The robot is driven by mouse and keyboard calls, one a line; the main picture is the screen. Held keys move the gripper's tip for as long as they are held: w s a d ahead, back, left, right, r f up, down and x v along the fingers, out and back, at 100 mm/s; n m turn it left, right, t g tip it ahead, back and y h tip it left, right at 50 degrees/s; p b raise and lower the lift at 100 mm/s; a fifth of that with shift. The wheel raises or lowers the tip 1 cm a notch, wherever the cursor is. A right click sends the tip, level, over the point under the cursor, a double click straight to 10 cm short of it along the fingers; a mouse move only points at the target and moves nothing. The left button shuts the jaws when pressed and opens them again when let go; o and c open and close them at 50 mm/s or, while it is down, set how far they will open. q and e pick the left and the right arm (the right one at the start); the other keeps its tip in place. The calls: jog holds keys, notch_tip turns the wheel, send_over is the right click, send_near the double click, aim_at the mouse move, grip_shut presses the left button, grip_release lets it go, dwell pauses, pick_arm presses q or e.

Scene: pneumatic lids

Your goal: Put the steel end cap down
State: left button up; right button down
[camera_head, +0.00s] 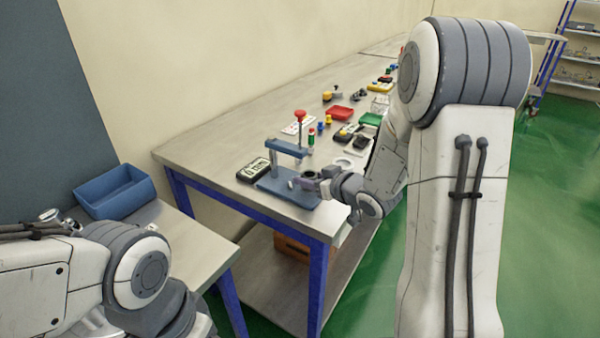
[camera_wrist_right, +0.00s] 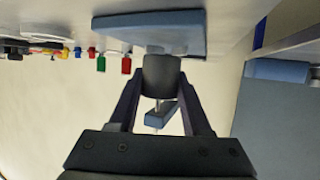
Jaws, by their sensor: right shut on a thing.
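My right gripper (camera_head: 306,184) reaches over the near end of the long steel table, at the blue press stand. In the right wrist view its two dark fingers (camera_wrist_right: 160,108) are shut on a dark grey round piece, the steel end cap (camera_wrist_right: 161,74). The blue stand has a flat base (camera_head: 303,195) and an upper arm (camera_head: 287,147). In the wrist view the cap lies against the picture of the stand's base (camera_wrist_right: 135,32); I cannot tell whether they touch. My left gripper is out of view.
A black device with a display (camera_head: 253,169) sits left of the stand. A red tray (camera_head: 340,113), a green tray (camera_head: 371,119) and several small coloured parts lie farther back. A blue bin (camera_head: 115,191) stands on the side table. An orange-brown box (camera_head: 292,247) is on the lower shelf.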

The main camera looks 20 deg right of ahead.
aim_at(305, 172)
jog(key=w, duration=0.2)
jog(key=w+a, duration=0.1)
jog(key=w, duration=0.1)
jog(key=shift+a, duration=0.15)
jog(key=shift+s+f, duration=0.1)
jog(key=shift+f, duration=0.5)
jog(key=shift+s+f, duration=0.15)
jog(key=shift+f, duration=0.1)
jog(key=shift+c, duration=1.8)
grip_release()
jog(key=shift+f, duration=0.1)
